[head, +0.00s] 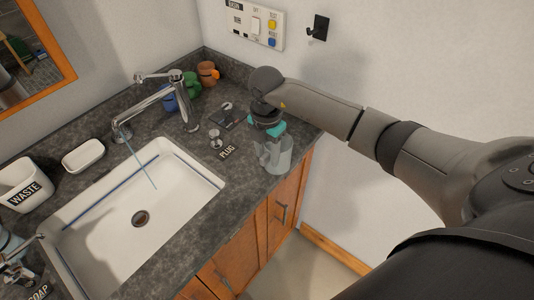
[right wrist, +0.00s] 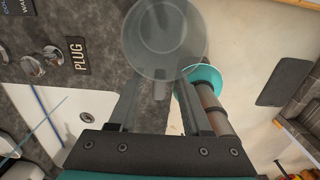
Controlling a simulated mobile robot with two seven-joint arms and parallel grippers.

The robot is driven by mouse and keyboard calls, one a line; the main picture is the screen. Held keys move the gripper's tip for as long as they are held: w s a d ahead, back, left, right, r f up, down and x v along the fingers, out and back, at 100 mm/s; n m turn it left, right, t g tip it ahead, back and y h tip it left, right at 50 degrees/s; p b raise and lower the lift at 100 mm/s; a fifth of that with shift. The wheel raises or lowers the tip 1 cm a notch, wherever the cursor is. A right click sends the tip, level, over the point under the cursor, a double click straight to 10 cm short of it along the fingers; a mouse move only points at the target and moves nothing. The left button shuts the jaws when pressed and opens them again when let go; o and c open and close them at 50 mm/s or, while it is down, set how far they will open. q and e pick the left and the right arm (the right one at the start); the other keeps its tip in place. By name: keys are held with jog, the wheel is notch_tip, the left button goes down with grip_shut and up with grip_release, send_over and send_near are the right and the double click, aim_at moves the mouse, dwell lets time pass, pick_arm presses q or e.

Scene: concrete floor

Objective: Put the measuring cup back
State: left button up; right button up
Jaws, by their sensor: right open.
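The clear measuring cup (head: 275,156) stands near the right front corner of the dark counter, past the PLUG label. In the right wrist view the cup (right wrist: 165,35) shows from above with its round rim, and what looks like its handle lies between the fingertips. My right gripper (head: 267,131) is at the cup's upper side, pointing down. In the right wrist view its two fingers (right wrist: 159,92) are apart, one on each side of the handle; I cannot tell whether they touch it. My left gripper is not in view.
A white sink (head: 190,185) with a faucet (head: 155,105) takes up the counter's middle; a thin blue stream runs into it. Small coloured pots (head: 190,87) stand behind. A plug (head: 215,137) lies near the cup. A WASTE bin (head: 22,185) and white dish (head: 83,155) are left.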

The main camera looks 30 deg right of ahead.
notch_tip(320, 180, up, 11)
jog(key=shift+r, duration=0.2)
dwell(1.4)
